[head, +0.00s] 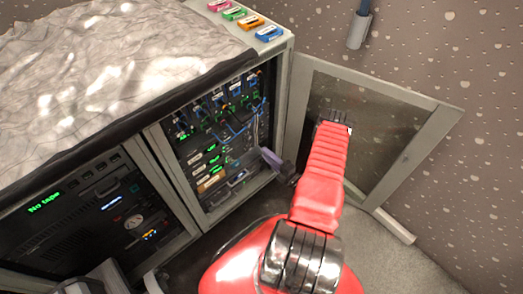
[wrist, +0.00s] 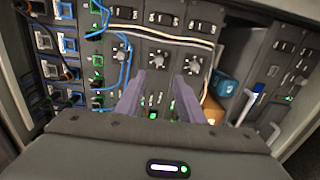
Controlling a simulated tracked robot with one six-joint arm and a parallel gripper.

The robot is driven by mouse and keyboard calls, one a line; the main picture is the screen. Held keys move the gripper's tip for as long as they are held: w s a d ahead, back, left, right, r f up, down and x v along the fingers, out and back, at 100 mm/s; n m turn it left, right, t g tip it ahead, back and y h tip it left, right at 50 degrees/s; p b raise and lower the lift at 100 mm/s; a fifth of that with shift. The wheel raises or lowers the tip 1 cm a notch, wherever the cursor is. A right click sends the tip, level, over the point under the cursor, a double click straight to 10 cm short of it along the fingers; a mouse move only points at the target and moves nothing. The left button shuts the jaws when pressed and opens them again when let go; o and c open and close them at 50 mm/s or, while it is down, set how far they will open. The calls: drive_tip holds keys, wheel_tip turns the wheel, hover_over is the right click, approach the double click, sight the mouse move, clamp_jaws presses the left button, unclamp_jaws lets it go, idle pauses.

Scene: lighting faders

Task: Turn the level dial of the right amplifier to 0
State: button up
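Several amplifier modules fill the open rack (head: 215,135). In the wrist view three round grey dials sit in a row: a left dial (wrist: 121,51), a middle dial (wrist: 160,58) and a right dial (wrist: 193,64). Their numbers and pointers are too small to read, and I cannot tell which module is the named right amplifier. My gripper (wrist: 158,92) is open, with its two purple fingers apart and nothing visible between them. The fingertips point toward the middle and right dials, and contact cannot be told. In the head view my gripper (head: 268,157) is at the rack's right opening.
A glazed door (head: 385,125) stands open right of the rack, beside my red arm. Blue cables (wrist: 68,46) and a white cable (wrist: 145,33) cross the panels. A blue item (wrist: 227,84) lies right of the fingers. A "No tape" unit (head: 85,205) is at left.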

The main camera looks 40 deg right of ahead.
drive_tip(key=s, duration=0.3)
drive_tip(key=shift+m, duration=0.3)
idle(0.5)
